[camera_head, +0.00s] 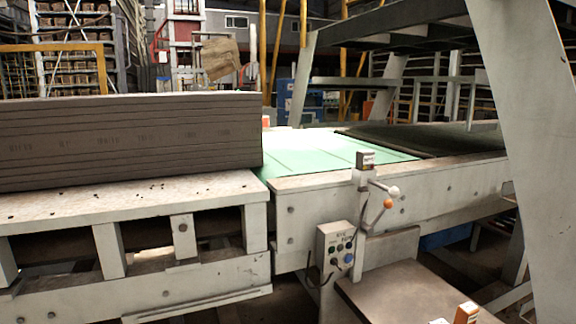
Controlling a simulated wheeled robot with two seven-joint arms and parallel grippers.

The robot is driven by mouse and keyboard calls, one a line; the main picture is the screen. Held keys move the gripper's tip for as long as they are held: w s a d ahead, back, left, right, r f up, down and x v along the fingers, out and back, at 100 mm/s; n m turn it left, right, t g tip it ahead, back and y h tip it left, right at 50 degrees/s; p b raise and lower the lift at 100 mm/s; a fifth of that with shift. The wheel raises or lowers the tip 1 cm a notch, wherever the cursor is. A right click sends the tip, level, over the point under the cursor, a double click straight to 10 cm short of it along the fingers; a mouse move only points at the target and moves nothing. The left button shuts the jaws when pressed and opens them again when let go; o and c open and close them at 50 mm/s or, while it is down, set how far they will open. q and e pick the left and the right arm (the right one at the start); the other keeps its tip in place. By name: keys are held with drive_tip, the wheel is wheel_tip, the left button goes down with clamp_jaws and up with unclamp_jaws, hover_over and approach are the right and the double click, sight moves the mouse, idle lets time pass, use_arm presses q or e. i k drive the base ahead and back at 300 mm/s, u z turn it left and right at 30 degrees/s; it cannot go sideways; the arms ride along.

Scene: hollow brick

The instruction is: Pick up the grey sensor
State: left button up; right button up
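A small grey box with a pale label (365,159), which looks like the grey sensor, sits at the top of a white post beside the conveyor. Two short levers stick out to the right just below it, one with a white knob (393,191) and one with an orange knob (388,203). A small orange box (467,313) stands on a brown table (405,293) at the bottom edge, partly cut off. Neither of my grippers is in view.
A control box with buttons (338,249) is fixed low on the post. A white conveyor frame (130,200) carries a long stack of grey-brown slabs (125,140) at left. A green belt (330,148) lies behind the post. A thick slanted white beam (530,130) blocks the right side.

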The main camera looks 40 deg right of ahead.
sight(365, 158)
drive_tip(key=u, duration=0.75)
drive_tip(key=k, duration=0.7)
drive_tip(key=z, duration=1.45)
drive_tip(key=i, duration=0.15)
drive_tip(key=z, duration=0.05)
